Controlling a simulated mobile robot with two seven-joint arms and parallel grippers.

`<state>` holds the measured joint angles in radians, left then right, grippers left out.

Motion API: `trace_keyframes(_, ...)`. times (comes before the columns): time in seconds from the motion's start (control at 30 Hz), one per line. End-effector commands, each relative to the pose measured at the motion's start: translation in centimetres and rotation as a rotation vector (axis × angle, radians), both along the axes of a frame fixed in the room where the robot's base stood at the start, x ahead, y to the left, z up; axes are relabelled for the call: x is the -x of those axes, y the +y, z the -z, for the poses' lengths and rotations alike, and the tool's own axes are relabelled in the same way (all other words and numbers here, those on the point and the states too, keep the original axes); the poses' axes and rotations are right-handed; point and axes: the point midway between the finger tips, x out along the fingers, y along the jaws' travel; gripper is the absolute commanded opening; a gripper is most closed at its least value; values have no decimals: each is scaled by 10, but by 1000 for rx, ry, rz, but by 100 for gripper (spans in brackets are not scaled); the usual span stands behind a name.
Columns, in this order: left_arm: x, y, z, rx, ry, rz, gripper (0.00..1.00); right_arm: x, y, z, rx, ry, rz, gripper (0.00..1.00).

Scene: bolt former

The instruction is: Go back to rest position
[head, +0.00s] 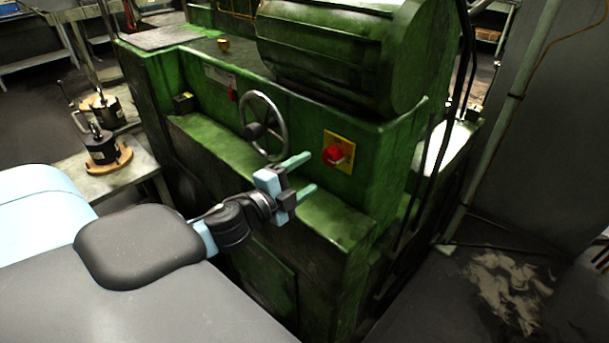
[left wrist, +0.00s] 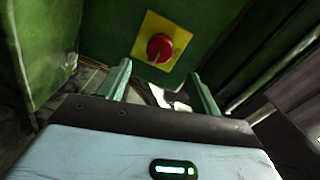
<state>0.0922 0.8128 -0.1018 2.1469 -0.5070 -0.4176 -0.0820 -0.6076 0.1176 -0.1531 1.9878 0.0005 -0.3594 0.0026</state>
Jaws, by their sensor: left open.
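My left gripper (head: 306,175) is open and empty, held in front of the green bolt former (head: 225,140). Its two teal fingers point toward the machine's front panel. A red button on a yellow plate (head: 338,152) sits on that panel just beyond and to the right of the fingertips. In the left wrist view the red button (left wrist: 160,47) shows above the gap between the spread fingers (left wrist: 160,85). A gap between fingers and button seems to remain, but its size is hard to judge. My right gripper is in neither view.
A handwheel (head: 264,126) stands out from the machine just left of the gripper. A side table (head: 120,178) with black devices on round bases is at the left. Dark cables (head: 440,130) and a pole (head: 490,140) stand at the right, with open floor (head: 440,310) below.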

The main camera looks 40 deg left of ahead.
Motion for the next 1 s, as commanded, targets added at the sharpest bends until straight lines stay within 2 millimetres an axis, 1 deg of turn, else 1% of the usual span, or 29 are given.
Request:
trace_keyframes(0.33,0,0,2,4,3,0,64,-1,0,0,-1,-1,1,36)
trace_keyframes(0.37,1,-1,4,10,9,-1,64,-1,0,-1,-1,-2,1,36)
trace_keyframes(0.47,9,-4,25,67,57,-8,64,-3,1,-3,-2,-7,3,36)
trace_keyframes(0.57,29,-13,65,179,151,-24,64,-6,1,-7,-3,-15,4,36)
trace_keyframes(0.6,39,-18,85,237,198,-35,64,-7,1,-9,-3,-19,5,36)
trace_keyframes(0.67,59,-27,115,332,272,-55,64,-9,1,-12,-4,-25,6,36)
trace_keyframes(0.7,73,-33,135,395,322,-70,64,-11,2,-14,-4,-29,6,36)
trace_keyframes(0.77,97,-44,163,491,395,-98,64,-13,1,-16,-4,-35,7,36)
trace_keyframes(0.8,114,-52,181,556,443,-119,64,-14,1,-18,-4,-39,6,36)
trace_keyframes(0.87,141,-65,207,654,514,-156,64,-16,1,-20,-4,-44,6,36)
trace_keyframes(0.9,160,-75,222,720,561,-181,64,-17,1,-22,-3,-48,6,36)
trace_keyframes(0.97,189,-90,242,818,626,-224,64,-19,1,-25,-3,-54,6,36)
trace_keyframes(1.0,208,-99,254,878,665,-252,64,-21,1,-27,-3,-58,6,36)
